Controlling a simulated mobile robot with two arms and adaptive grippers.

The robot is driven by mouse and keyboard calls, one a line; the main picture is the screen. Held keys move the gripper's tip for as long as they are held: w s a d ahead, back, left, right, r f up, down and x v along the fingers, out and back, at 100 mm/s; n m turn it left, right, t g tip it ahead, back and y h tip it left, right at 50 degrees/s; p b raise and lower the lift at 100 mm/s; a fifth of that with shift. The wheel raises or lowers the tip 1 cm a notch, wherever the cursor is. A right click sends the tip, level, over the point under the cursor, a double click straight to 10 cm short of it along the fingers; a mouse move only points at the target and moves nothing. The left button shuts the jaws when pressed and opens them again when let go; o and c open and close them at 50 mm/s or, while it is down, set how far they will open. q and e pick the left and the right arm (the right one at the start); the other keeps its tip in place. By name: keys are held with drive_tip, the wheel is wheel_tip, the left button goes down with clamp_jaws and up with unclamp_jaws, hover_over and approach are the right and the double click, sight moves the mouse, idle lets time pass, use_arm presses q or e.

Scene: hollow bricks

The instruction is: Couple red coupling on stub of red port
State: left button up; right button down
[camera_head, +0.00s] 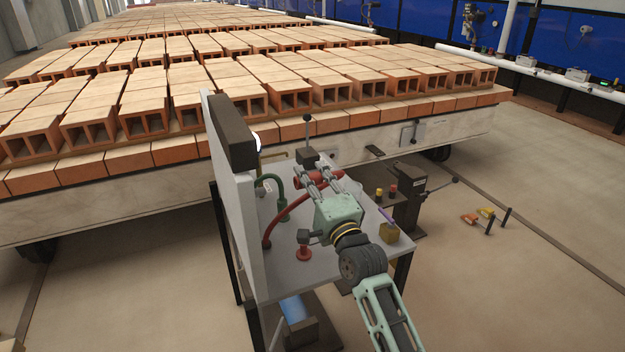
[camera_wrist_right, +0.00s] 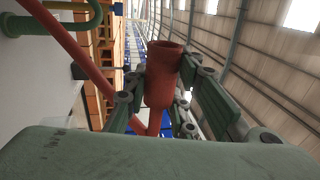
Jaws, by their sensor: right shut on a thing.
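The red coupling (camera_head: 304,181) is a red cylinder at the end of a curved red hose (camera_head: 289,212) above the grey bench. My right gripper (camera_head: 319,177) is shut on it. In the right wrist view, the coupling (camera_wrist_right: 161,72) stands between the fingers (camera_wrist_right: 158,88) with its open mouth upward, and the hose (camera_wrist_right: 78,52) runs off to the upper left. A red flanged piece (camera_head: 303,254) stands on the bench to the left of my right wrist. I cannot tell whether it is the red port, and no stub shows clearly. My left gripper is not in view.
A green hose (camera_head: 271,180) bends out of the upright panel (camera_head: 238,205) on the left. A yellowish block (camera_head: 389,233) and a purple rod sit at the bench's right side. A long cart of hollow bricks (camera_head: 290,92) stands behind. Floor to the right is mostly open.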

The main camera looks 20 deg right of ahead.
drive_tip(key=shift+s+a+r, duration=0.1)
drive_tip(key=shift+a+r, duration=0.05)
drive_tip(key=shift+a, duration=0.6)
drive_tip(key=shift+a+p, duration=0.5)
drive_tip(key=shift+a, duration=0.35)
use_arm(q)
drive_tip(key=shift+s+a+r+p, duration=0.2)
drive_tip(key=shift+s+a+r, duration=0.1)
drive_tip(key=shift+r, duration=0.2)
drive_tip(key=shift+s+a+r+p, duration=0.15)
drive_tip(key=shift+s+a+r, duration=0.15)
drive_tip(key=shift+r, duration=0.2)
use_arm(e)
drive_tip(key=shift+a, duration=1.4)
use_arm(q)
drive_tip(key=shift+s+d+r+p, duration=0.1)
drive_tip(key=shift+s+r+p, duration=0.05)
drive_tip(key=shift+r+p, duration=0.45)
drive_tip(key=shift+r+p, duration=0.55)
use_arm(e)
drive_tip(key=shift+s+a, duration=0.15)
drive_tip(key=shift+a, duration=2.1)
drive_tip(key=c, duration=1.4)
unclamp_jaws()
